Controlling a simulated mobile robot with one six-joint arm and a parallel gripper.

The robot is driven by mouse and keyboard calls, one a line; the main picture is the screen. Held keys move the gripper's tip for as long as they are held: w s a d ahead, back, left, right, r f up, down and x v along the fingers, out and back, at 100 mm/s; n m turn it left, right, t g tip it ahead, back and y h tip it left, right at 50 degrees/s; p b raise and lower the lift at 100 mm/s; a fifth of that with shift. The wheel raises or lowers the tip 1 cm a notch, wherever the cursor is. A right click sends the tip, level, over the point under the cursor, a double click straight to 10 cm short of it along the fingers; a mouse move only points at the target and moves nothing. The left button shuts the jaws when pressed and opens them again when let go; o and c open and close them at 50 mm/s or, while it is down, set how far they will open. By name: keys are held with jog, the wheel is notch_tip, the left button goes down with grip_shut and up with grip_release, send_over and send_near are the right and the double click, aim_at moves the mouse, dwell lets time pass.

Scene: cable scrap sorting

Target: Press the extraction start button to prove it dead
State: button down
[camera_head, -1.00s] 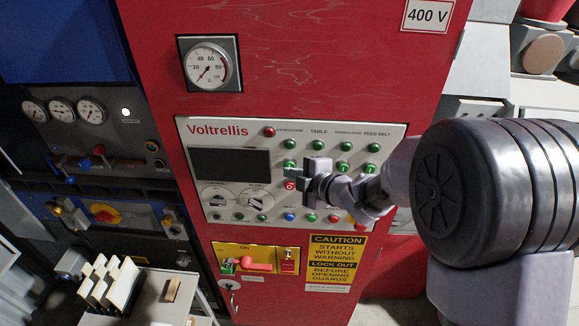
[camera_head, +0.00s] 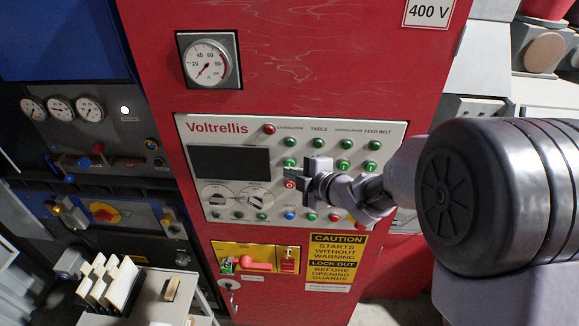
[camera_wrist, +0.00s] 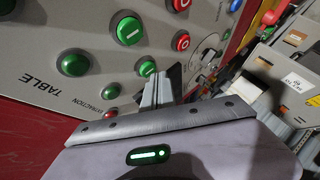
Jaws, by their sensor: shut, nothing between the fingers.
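The green extraction start button (camera_wrist: 146,67) shows partly in the wrist view, beside the EXTRACTION label and its green lamp (camera_wrist: 111,91). My gripper (camera_wrist: 172,75) is shut and empty. Its fingertips are close to the button and cover part of its edge; I cannot tell whether they touch it. In the head view, my gripper (camera_head: 290,173) is at the extraction column of the Voltrellis panel (camera_head: 230,178), between the green start button (camera_head: 289,163) and the red stop button (camera_head: 289,184). The extraction lamp (camera_head: 290,143) above is dark green.
The table start button (camera_wrist: 128,29) is a larger view of a neighbouring green button. A yellow plate with a red handle (camera_head: 256,266) and a caution sign (camera_head: 337,258) are below the panel. A trolley (camera_head: 150,302) stands at lower left.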

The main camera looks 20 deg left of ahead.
jog(key=shift+s+d, duration=0.1)
jog(key=shift+s, duration=0.25)
jog(key=shift+s, duration=0.1)
jog(key=shift+s+d+b, duration=0.2)
jog(key=shift+s+b, duration=0.25)
jog(key=shift+s, duration=0.35)
jog(key=shift+s+d+b, duration=0.15)
jog(key=shift+s+b, duration=0.25)
jog(key=shift+s, duration=0.35)
jog(key=shift+s+d+b, duration=0.2)
jog(key=shift+s+b, duration=0.25)
jog(key=shift+s, duration=0.35)
jog(key=shift+w+d+f, duration=0.1)
